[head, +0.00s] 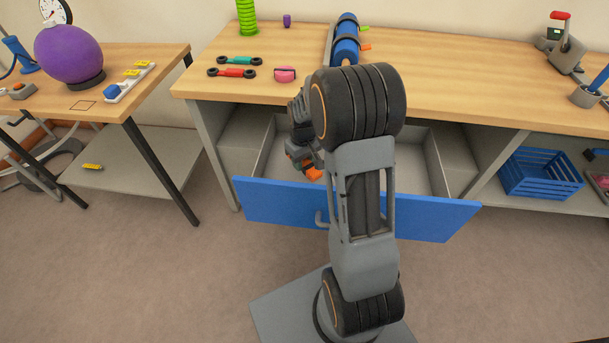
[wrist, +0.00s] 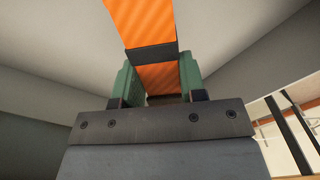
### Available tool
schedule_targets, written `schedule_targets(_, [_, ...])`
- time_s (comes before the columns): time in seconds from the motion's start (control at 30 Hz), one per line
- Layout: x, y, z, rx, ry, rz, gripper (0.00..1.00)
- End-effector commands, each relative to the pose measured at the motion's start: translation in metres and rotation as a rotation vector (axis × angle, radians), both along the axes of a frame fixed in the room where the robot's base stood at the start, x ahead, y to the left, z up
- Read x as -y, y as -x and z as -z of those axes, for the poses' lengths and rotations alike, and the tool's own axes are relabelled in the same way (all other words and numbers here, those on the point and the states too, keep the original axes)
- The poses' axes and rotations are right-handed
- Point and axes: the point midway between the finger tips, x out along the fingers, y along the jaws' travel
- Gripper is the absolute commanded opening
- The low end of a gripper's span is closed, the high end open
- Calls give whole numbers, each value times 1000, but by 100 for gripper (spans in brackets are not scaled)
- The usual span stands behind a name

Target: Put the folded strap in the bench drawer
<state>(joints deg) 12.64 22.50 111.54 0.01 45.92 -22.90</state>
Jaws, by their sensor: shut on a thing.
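The bench drawer (head: 430,217) is pulled open, with a blue front and a pale grey inside. My gripper (head: 307,166) is over the left part of the drawer, behind its front panel. The folded strap (head: 314,174) is orange and shows only as a small patch at the fingers. In the wrist view the strap (wrist: 158,78) has a dark band across it and sits between the two green finger pads of my gripper (wrist: 160,80). The fingers are shut on it. I cannot tell whether the strap touches the drawer floor. My arm hides the middle of the drawer.
The wooden bench top (head: 470,95) overhangs the drawer from behind. A blue crate (head: 540,173) stands on the shelf at right. The drawer's right part looks empty.

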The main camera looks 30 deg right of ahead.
Motion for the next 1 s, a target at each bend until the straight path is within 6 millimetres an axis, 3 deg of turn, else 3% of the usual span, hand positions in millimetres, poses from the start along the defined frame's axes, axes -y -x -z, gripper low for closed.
schedule_targets(0.03, [2, 0, 8, 3, 0, -3, 12])
schedule_targets(0.37, [5, 0, 17, 0, 0, -14, 12])
schedule_targets(1.0, [5, 0, 70, 0, 0, -14, 12])
